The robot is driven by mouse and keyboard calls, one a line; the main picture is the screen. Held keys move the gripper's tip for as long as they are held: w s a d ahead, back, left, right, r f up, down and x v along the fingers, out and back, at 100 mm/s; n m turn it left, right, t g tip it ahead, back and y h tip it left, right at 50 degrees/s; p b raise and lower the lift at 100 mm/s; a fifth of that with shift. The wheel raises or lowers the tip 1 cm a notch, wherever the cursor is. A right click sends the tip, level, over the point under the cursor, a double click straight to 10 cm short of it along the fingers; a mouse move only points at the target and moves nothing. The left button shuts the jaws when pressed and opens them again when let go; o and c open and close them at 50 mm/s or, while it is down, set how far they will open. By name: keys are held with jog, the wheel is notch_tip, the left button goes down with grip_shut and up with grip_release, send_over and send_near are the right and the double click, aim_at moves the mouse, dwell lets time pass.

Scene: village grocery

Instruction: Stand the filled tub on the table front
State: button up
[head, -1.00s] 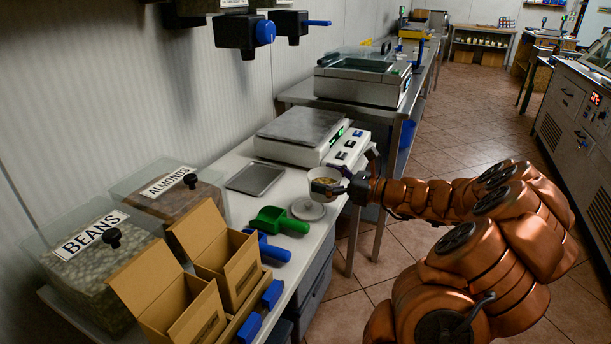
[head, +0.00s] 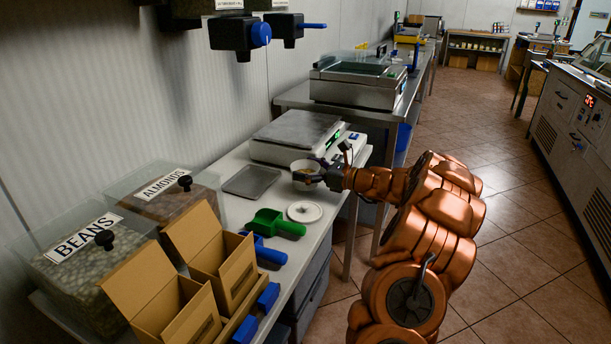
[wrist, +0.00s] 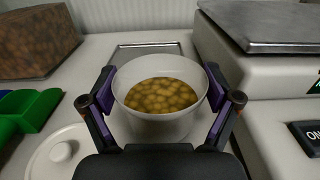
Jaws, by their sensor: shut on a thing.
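The filled tub (wrist: 160,122) is a white round cup with yellow-brown pieces inside. It stands upright between the two fingers of my gripper (wrist: 160,108), which is shut on its sides. In the head view the tub (head: 304,174) is at the table front (head: 330,205), by the scale's near corner and behind the white lid. My gripper (head: 326,176) reaches it from the right. The tub's base is low at the table top, but I cannot tell whether it touches.
The white lid (head: 304,211) lies flat nearer the camera. A green scoop (head: 275,224) and blue scoop (head: 265,252) lie left of it. A grey metal plate (head: 251,180) lies left of the tub. The scale (head: 298,137) stands behind. Open cardboard boxes (head: 215,255) stand at front left.

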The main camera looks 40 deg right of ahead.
jog(key=shift+f, duration=0.8)
jog(key=shift+f, duration=0.1)
jog(key=o, duration=1.1)
jog(key=shift+c, duration=0.2)
jog(key=shift+s+d, duration=0.1)
jog(key=p+v, duration=0.1)
jog(key=v, duration=1)
jog(key=shift+s+d, duration=0.2)
jog(key=shift+s, duration=0.15)
